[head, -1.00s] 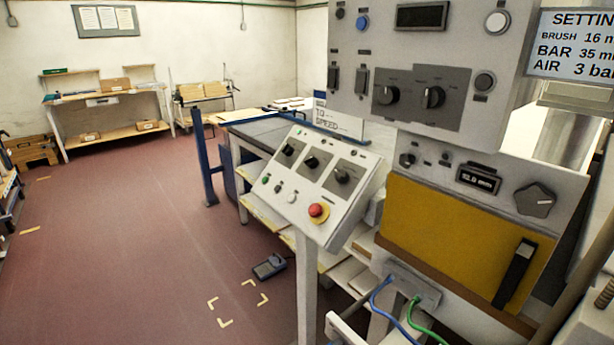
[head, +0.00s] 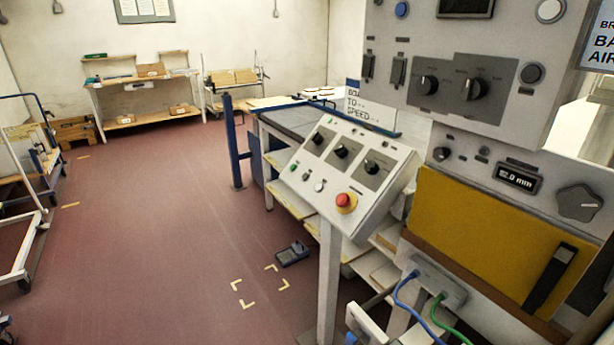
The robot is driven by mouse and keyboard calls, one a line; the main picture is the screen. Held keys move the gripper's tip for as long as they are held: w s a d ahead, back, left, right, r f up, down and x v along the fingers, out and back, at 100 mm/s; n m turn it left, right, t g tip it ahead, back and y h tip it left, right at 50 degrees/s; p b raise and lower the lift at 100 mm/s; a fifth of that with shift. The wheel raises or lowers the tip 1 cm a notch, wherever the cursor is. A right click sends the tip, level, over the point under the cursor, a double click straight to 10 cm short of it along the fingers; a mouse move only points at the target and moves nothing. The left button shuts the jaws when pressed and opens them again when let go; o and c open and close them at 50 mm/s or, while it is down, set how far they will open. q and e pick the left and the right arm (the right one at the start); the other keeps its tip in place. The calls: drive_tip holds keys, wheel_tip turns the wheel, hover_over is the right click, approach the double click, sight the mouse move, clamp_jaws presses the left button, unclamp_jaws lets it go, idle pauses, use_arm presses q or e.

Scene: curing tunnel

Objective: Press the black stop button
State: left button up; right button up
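A sloped grey control panel (head: 345,165) stands on a post right of centre. Its lower row holds a small green button (head: 295,168), a small dark button (head: 306,176), a white button (head: 319,186) and a red mushroom button (head: 344,201) on a yellow ring. The upright panel (head: 515,115) at upper right also has a dark round button (head: 532,73). The labels are too small to read, so I cannot tell which dark button is the stop. Neither of my grippers is in view.
A yellow machine cover (head: 480,240) with blue and green cables below is at the right. A blue post (head: 233,140) stands by the conveyor. A foot pedal (head: 292,253) lies near yellow floor marks. A trolley (head: 30,160) is at the left; the floor between is clear.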

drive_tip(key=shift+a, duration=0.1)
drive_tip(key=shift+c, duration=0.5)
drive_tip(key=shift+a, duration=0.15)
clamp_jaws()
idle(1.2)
